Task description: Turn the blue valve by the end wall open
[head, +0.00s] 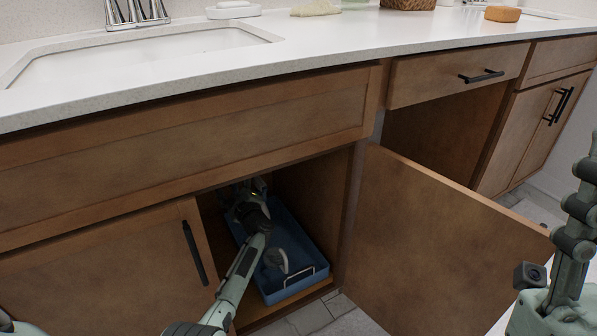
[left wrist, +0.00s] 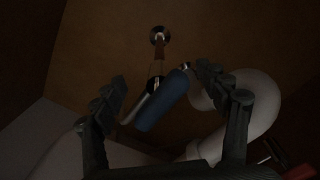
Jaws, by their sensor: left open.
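In the left wrist view the blue valve handle (left wrist: 163,100) sits on a metal stem below a round wall flange (left wrist: 159,37) on the cabinet's inner wall. My left gripper (left wrist: 165,85) is open, with one finger on each side of the blue handle; contact cannot be told in the dim light. In the head view my left gripper (head: 250,190) is deep inside the open cabinet, and the valve is hidden there.
A pale curved pipe (left wrist: 255,100) passes beside the right finger. A blue tray (head: 297,286) with a grey item lies on the cabinet floor under my left arm. The open cabinet door (head: 430,240) stands to the right. The countertop (head: 330,45) overhangs above.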

